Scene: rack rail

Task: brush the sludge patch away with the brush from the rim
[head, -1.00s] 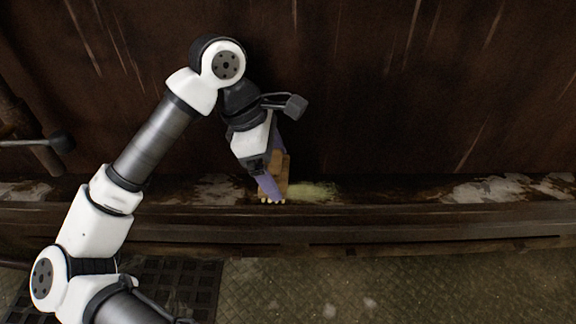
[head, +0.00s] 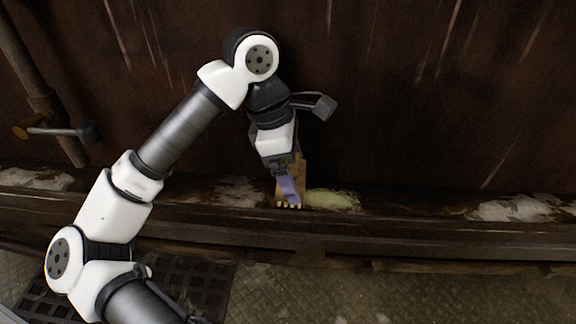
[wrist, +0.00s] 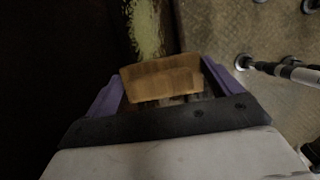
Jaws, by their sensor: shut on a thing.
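The sludge patch (head: 332,200) is a pale yellow-green smear on the dark ledge, just right of the brush in the head view. In the wrist view the patch (wrist: 146,28) lies beyond the brush. The brush (head: 291,186) has a wooden body with pale bristle tufts at its lower end, which is down at the ledge. In the wrist view its wooden block (wrist: 162,78) sits between purple fingers. My gripper (head: 289,188) is shut on the brush. Whether the bristles touch the ledge or the patch's left edge is hard to tell.
The ledge (head: 440,233) runs along a rusty dark wall (head: 420,100). Whitish patches (head: 520,208) lie farther right and left on it. A pipe with a valve handle (head: 60,132) stands at the left. A dark floor grate (head: 205,285) lies below; the floor at right is open.

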